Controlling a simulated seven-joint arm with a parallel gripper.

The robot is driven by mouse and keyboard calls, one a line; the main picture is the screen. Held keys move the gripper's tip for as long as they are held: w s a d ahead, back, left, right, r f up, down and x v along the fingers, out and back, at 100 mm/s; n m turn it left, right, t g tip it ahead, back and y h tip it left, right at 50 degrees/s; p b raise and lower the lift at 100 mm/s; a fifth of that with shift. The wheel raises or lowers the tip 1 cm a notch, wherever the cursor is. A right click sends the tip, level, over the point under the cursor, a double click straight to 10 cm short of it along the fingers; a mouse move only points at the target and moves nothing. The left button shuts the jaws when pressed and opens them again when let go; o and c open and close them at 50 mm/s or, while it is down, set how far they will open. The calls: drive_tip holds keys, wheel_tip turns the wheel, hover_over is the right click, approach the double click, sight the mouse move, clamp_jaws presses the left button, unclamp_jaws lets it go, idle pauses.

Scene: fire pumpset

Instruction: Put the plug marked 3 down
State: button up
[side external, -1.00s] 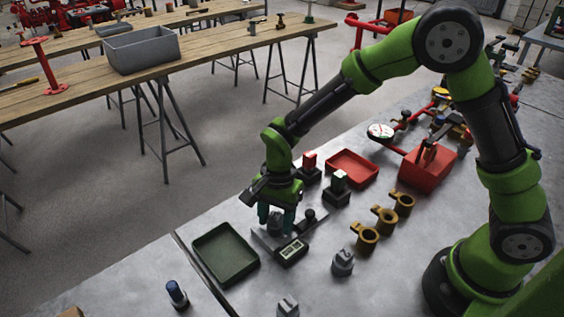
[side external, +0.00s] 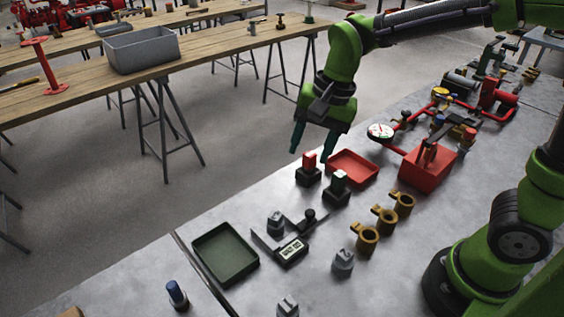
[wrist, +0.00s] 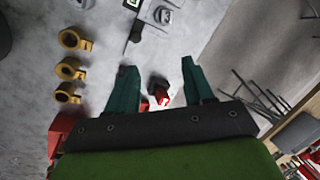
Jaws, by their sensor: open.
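A grey plug (side external: 276,222) stands upright on the black fixture (side external: 291,251) with a small display. The plug also shows at the top of the wrist view (wrist: 162,14). I cannot read its number. Two more grey plugs stand on the table, one right of the fixture (side external: 343,263) and one at the front edge of the picture (side external: 288,306). My gripper (side external: 309,155) is open and empty, raised well beyond the fixture, in line with the red-topped black block (side external: 308,170) in the side view. Its spread fingers also show in the wrist view (wrist: 158,66).
A green tray (side external: 226,278) lies left of the fixture. Several brass rings (side external: 366,238) stand in a row to its right. A red tray (side external: 353,180), a red box (side external: 428,168) and red pipework with a gauge (side external: 380,131) lie farther back. A blue-topped piece (side external: 177,294) stands front left.

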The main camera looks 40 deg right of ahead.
drive_tip(key=s+d+r+n+t, duration=0.2)
drive_tip(key=s+d+n, duration=0.1)
drive_tip(key=s+d, duration=0.1)
drive_tip(key=s+d+r+n+t, duration=0.2)
drive_tip(key=s+d+n+t, duration=0.1)
drive_tip(key=s, duration=0.4)
drive_tip(key=shift+d+r, duration=0.25)
drive_tip(key=shift+d, duration=0.1)
